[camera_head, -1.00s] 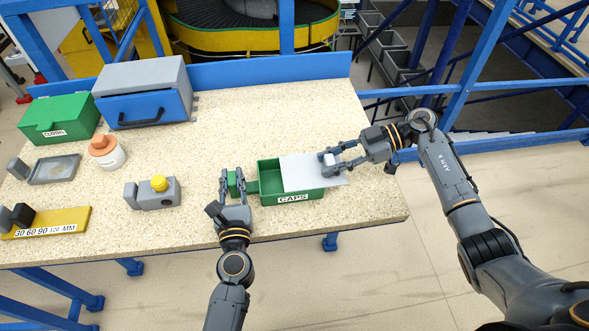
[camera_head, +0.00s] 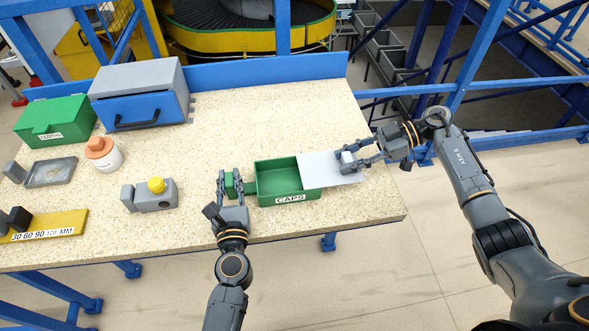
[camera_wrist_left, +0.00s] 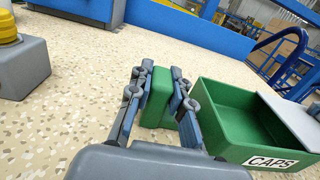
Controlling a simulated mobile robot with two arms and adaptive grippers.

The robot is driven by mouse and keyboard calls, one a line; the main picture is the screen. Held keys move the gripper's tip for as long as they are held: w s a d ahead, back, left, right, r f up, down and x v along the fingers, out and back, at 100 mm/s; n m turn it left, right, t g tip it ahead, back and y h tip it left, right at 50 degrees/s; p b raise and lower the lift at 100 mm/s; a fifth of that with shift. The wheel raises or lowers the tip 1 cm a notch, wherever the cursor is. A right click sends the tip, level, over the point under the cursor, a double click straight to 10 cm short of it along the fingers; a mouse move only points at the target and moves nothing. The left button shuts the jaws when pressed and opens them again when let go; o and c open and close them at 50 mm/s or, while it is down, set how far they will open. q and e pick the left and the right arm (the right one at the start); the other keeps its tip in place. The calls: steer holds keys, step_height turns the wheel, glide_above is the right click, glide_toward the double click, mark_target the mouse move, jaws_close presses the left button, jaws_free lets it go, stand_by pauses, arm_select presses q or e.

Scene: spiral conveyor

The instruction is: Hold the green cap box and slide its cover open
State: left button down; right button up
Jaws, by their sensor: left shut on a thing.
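The green cap box (camera_head: 288,201), labelled CAPS, stands on the speckled table near its front edge. Its white cover (camera_head: 328,168) is slid far to the right, and most of the box's inside is open to view. The box also shows in the left wrist view (camera_wrist_left: 231,135). My left gripper (camera_head: 230,178) is shut on the green handle block (camera_wrist_left: 158,98) at the box's left side. My right gripper (camera_head: 364,160) is at the cover's pale knob (camera_head: 347,158), its fingers around it; they appear closed on it.
A green box labelled CLOTH (camera_head: 55,120) and a blue-fronted grey case (camera_head: 141,95) stand at the back left. A jar with an orange lid (camera_head: 103,154), a grey block with a yellow knob (camera_head: 156,194), a tray (camera_head: 50,171) and a yellow gauge (camera_head: 45,227) lie left. The table behind the box is clear.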

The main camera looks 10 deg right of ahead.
steer(key=o, duration=0.6)
steer(key=shift+v, duration=3.5)
arm_select(q)
steer(key=c, duration=1.1)
jaws_free()
steer(key=shift+c, duration=0.2)
steer(key=s, duration=1.2)
